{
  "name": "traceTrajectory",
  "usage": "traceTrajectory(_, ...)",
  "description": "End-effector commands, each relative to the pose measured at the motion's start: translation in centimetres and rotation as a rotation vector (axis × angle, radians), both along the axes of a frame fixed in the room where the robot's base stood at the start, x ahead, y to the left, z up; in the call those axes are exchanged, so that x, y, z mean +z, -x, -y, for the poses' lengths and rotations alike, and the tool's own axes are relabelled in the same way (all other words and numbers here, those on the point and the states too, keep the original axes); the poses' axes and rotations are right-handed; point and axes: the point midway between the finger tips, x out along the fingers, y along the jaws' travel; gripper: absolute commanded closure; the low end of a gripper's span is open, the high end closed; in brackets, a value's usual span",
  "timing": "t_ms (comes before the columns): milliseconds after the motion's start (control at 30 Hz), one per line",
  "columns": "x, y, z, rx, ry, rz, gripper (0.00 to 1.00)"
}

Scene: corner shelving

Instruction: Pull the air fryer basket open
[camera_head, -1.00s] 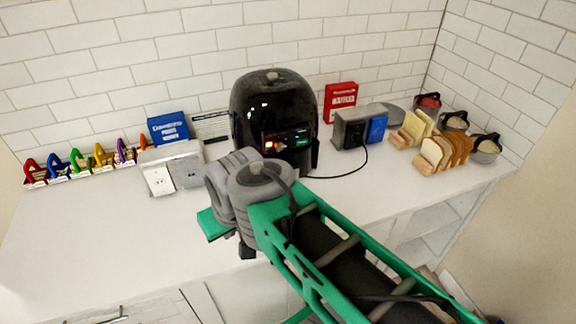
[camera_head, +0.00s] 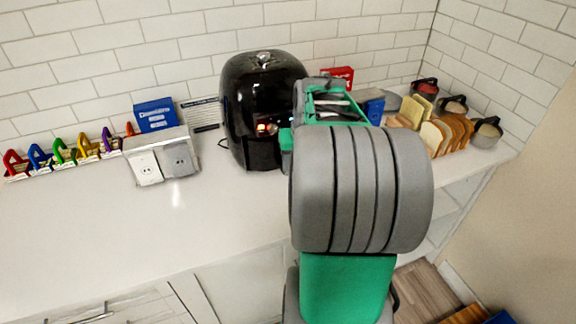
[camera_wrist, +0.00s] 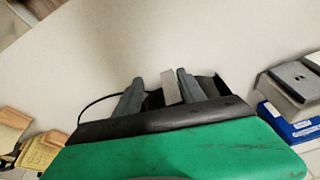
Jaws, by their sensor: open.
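The air fryer (camera_head: 262,92) is a glossy black rounded appliance on the white counter against the tiled wall. Small lit red and orange marks show on its lower front. My arm covers its right side, and I cannot make out a basket handle or any gap at the basket. My gripper (camera_wrist: 160,78) is open in the wrist view, its two grey fingers apart over the pale counter. In the head view its green part is beside the fryer's lower right front; the fingertips are hidden or unclear, and contact cannot be told. The fryer is not recognisable in the wrist view.
A white outlet box (camera_head: 160,160) and a blue box (camera_head: 156,115) stand left of the fryer. Colourful stands (camera_head: 62,151) line the far left. Bread slices (camera_head: 446,135) and lidded pots (camera_head: 486,133) are at the right. The left front counter is clear.

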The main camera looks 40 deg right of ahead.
Motion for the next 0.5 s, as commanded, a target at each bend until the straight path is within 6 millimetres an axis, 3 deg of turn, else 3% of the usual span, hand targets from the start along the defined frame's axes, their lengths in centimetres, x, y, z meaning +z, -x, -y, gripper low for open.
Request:
traceTrajectory(33,2.0,-1.3,0.5,0.038,0.031,0.040,0.53)
traceTrajectory(100,3.3,-2.6,0.5,0.113,0.061,0.074,0.53)
traceTrajectory(267,2.4,-2.9,0.4,0.167,0.074,0.069,0.53)
traceTrajectory(500,-1.7,-4.5,0.7,0.167,0.073,0.067,0.53)
